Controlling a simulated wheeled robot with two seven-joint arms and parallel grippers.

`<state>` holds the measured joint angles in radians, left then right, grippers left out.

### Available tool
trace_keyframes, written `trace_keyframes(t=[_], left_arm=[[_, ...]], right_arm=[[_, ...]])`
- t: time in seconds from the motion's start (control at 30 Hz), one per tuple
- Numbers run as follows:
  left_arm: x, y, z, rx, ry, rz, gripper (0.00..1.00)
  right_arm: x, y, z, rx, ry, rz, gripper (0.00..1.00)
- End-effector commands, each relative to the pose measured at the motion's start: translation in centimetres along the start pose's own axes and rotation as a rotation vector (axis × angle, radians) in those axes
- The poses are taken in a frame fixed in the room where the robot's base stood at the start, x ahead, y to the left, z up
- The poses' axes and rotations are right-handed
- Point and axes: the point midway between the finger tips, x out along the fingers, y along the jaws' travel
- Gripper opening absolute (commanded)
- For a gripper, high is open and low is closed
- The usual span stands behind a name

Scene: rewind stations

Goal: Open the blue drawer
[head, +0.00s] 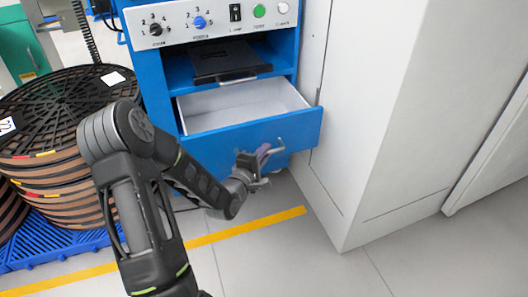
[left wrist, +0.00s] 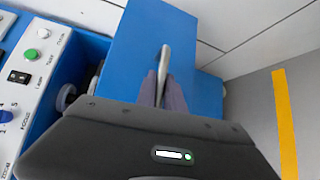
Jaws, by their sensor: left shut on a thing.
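The blue drawer (head: 230,140) is pulled out from the blue cabinet, and its white, empty-looking inside (head: 243,101) shows in the head view. A metal bar handle (head: 280,145) is on its front. My left gripper (head: 264,158) is shut on this handle in front of the drawer. In the left wrist view the fingers (left wrist: 162,92) close around the handle (left wrist: 164,62), against the blue drawer front (left wrist: 145,30). My right gripper does not show in either view.
Above the drawer are a dark shelf tray (head: 225,62) and a control panel (head: 215,18) with knobs. A grey-white cabinet (head: 385,110) stands close on the right. Stacked reels (head: 60,175) sit on a blue pallet (head: 50,242) at left. The floor ahead, with a yellow line (head: 255,224), is clear.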

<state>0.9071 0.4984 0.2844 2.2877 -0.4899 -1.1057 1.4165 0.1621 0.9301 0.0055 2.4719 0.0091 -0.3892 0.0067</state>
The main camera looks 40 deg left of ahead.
Motion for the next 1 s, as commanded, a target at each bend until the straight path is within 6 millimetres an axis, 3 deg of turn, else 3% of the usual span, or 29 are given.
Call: trace_keyframes(t=[0.23,0.27,0.5,0.83,1.0], left_arm=[[0.0,-0.1,-0.1,0.000,0.002,-0.001,0.00],[0.0,-0.1,-0.1,0.000,0.002,-0.001,0.15],[0.0,0.0,-0.1,0.000,0.001,0.000,0.34],[-0.3,0.1,-0.1,0.001,0.001,0.000,0.34],[-2.2,0.2,-0.1,0.000,0.003,-0.002,0.34]], right_arm=[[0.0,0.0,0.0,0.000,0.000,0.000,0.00],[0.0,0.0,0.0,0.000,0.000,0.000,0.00],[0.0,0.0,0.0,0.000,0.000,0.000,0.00],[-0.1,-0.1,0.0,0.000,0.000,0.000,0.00],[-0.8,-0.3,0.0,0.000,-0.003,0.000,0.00]])
